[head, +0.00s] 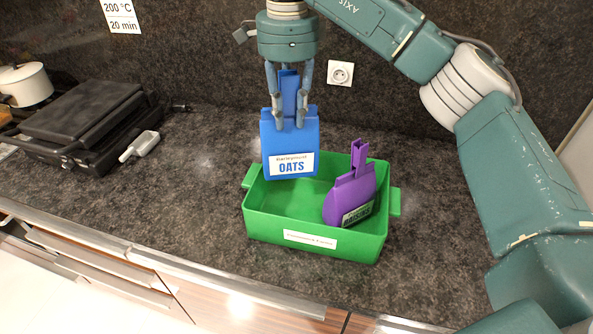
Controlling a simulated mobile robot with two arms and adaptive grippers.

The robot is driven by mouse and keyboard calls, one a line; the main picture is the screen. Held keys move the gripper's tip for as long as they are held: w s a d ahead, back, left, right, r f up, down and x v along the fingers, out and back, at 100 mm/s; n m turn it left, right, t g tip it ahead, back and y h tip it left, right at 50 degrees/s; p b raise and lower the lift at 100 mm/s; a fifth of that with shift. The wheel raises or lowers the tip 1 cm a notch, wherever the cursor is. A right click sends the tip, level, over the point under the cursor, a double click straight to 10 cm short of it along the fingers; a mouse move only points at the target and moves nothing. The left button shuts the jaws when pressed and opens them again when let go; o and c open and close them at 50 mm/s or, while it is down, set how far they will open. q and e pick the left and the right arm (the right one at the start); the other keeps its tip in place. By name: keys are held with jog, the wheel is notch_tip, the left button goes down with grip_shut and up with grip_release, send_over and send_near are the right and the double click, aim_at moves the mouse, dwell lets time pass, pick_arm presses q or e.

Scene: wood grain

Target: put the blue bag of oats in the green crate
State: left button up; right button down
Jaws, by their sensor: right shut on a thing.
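The blue bag of oats (275,142) hangs upright from my right gripper (288,118), which points straight down and is shut on the bag's narrow blue top. The bag's lower edge overlaps the back left part of the green crate (275,231) in the head view; its exact height above the crate floor is hard to tell. The crate stands on the dark counter. A purple bag of raisins (345,197) leans inside the crate on its right side. My left gripper is not in view.
A dark contact grill (85,110) stands at the left, with a small white-handled item (140,145) beside it. A white pot (25,84) is behind. The counter's front edge runs below the crate. Bare counter lies left of the crate.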

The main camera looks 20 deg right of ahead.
jog(key=p, duration=0.1)
send_over(291, 162)
jog(key=w, duration=0.3)
jog(key=f, duration=0.4)
jog(key=shift+s+d+f, duration=0.15)
jog(key=shift+d+f, duration=0.2)
jog(key=shift+d, duration=0.05)
notch_tip(291, 162, down, 5)
jog(key=shift+r+p, duration=0.1)
jog(key=shift+p, duration=0.5)
notch_tip(291, 162, down, 4)
jog(key=shift+r+p, duration=0.25)
jog(key=shift+p, duration=0.35)
jog(key=shift+f, duration=0.45)
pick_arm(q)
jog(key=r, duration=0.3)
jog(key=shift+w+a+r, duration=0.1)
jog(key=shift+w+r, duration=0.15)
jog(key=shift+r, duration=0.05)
pick_arm(e)
jog(key=c, duration=1.4)
grip_release()
jog(key=shift+c, duration=0.2)
